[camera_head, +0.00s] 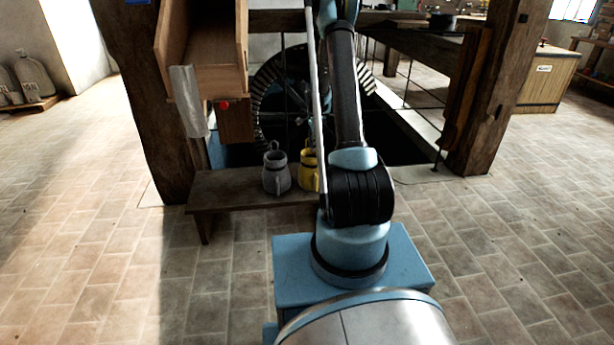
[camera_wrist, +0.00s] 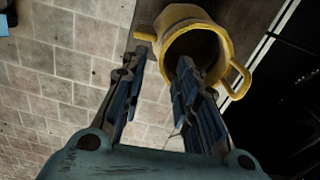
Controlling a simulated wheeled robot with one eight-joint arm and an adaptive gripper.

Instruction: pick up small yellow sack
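The yellow thing (camera_head: 308,170) stands on a low wooden bench in the head view, partly hidden by my arm. It looks more like a jug with a handle than a sack. In the wrist view a yellow vessel (camera_wrist: 168,22) has a round open mouth and loop-like handles at its sides. My gripper (camera_wrist: 161,64) is open, with nothing seen held between its fingers. The right fingertip overlaps the vessel's mouth in the picture; I cannot tell whether it is inside or touching. My gripper is not visible in the head view.
A grey jug-like thing (camera_head: 276,173) stands just left of the yellow one on the bench (camera_head: 230,190). A wooden chute (camera_head: 215,85) and thick posts stand behind, around a dark pit with a toothed wheel (camera_head: 275,95). Grey sacks (camera_head: 33,78) sit far left. The tiled floor is clear.

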